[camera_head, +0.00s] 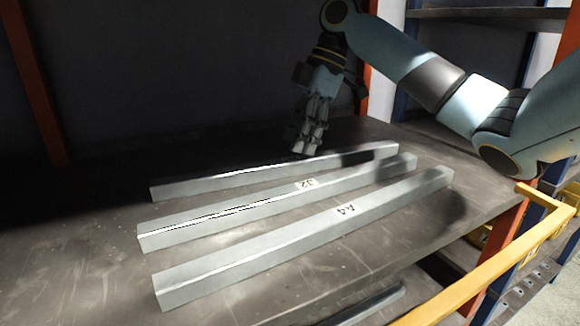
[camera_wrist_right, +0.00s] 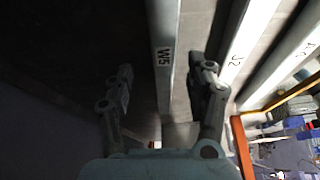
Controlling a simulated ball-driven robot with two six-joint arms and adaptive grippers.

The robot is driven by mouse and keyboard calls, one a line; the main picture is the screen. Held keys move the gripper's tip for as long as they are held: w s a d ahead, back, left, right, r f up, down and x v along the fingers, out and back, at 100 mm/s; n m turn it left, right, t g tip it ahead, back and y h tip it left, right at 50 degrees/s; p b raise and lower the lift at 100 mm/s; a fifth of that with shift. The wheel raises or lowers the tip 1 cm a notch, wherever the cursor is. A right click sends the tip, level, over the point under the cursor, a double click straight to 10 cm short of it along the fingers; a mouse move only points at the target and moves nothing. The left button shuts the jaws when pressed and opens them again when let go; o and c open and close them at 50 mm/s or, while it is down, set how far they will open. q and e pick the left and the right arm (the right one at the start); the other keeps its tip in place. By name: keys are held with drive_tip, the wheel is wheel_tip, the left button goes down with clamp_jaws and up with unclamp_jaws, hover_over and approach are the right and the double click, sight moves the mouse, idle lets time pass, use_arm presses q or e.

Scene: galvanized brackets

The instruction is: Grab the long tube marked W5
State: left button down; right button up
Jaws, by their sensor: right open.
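The long tube marked W5 (camera_wrist_right: 163,25) is a grey square metal tube. Its W5 label shows in the right wrist view, between the two spread fingers of my right gripper (camera_wrist_right: 164,76). In the head view it is the rearmost tube (camera_head: 240,178) on the shelf, and its label cannot be seen there. My right gripper (camera_head: 307,146) is open, pointing down over the middle of this tube. Whether the fingers touch it is not clear. My left gripper is not in view.
The tube marked J2 (camera_head: 270,202) lies close in front of W5, roughly parallel. The tube marked A4 (camera_head: 300,240) lies nearest the front. A yellow rail (camera_head: 490,270) and an orange upright (camera_head: 503,235) stand at the right. Bare shelf surface (camera_head: 60,270) is free at left.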

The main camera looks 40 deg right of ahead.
sight(291, 159)
drive_tip(key=x, duration=0.4)
drive_tip(key=shift+s+f, duration=0.15)
drive_tip(key=shift+s, duration=0.1)
drive_tip(key=shift+c, duration=0.4)
clamp_jaws()
